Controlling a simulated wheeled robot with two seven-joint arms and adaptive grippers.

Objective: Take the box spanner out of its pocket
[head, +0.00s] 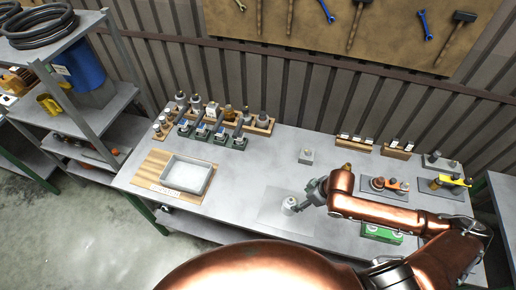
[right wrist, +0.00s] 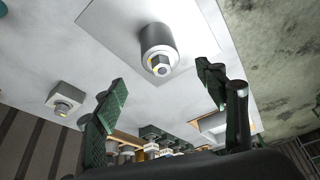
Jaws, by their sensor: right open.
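I cannot tell for certain which item is the box spanner or which holder is its pocket. On the right of the bench, a grey holder carries orange and dark parts (head: 390,184), and another carries a yellow-handled tool (head: 450,181). My right gripper (head: 304,199) is open and empty beside a grey cylinder (head: 289,204) on a pale mat (head: 270,214). In the right wrist view the cylinder (right wrist: 158,45), with a hexagonal end, appears beyond the spread fingers (right wrist: 162,76), apart from them. My left gripper is not in view.
A small block with a nut (head: 306,157) stands behind the mat. A green block (head: 382,233) lies near my right arm. The bench between tray and mat is clear.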

